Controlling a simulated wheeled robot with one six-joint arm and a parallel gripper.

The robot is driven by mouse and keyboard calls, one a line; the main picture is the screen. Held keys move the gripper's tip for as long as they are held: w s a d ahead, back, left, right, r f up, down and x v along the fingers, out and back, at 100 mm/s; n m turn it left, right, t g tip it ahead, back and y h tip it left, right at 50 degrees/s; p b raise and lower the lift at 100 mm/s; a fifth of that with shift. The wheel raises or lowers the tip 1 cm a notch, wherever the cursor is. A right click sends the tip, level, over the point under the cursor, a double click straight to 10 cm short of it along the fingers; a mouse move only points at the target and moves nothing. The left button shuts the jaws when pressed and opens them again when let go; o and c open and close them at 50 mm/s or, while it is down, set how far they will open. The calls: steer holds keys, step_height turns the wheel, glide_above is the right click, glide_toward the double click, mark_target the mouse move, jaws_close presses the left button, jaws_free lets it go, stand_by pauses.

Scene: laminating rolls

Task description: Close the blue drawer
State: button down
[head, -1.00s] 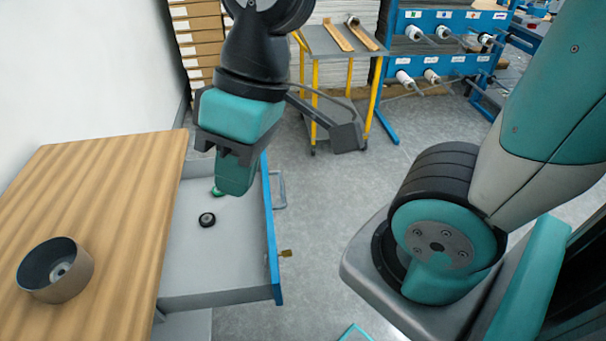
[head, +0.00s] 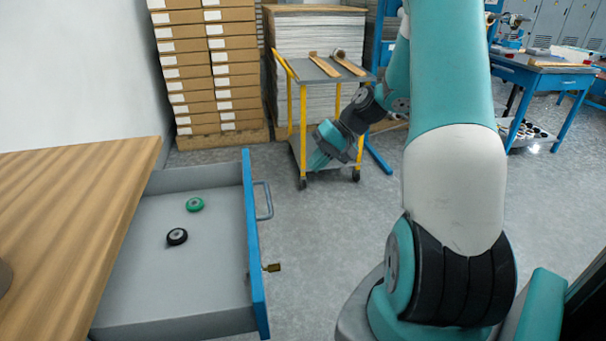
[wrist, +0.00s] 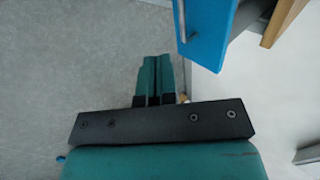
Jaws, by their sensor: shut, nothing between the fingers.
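The blue drawer (head: 256,262) is pulled out from under the wooden table. Its grey inside holds a green roller (head: 195,204) and a black roller (head: 177,236). A metal handle (head: 264,200) and a brass key or lock (head: 272,267) stick out of its blue front. My gripper (head: 318,163) is out beyond the drawer front, to its right and apart from it. In the wrist view its fingers (wrist: 154,62) are together and empty, with the blue drawer front (wrist: 210,35) to their upper right.
The wooden table (head: 70,220) is at the left. A yellow-legged cart (head: 315,75) and stacked boxes (head: 210,70) stand behind. Clear grey floor (head: 325,250) lies right of the drawer. A blue workbench (head: 545,80) is at the far right.

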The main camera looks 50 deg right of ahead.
steer(key=w+a+r+x, duration=0.1)
steer(key=x, duration=1)
steer(key=shift+a+r, duration=0.15)
steer(key=shift+a, duration=0.25)
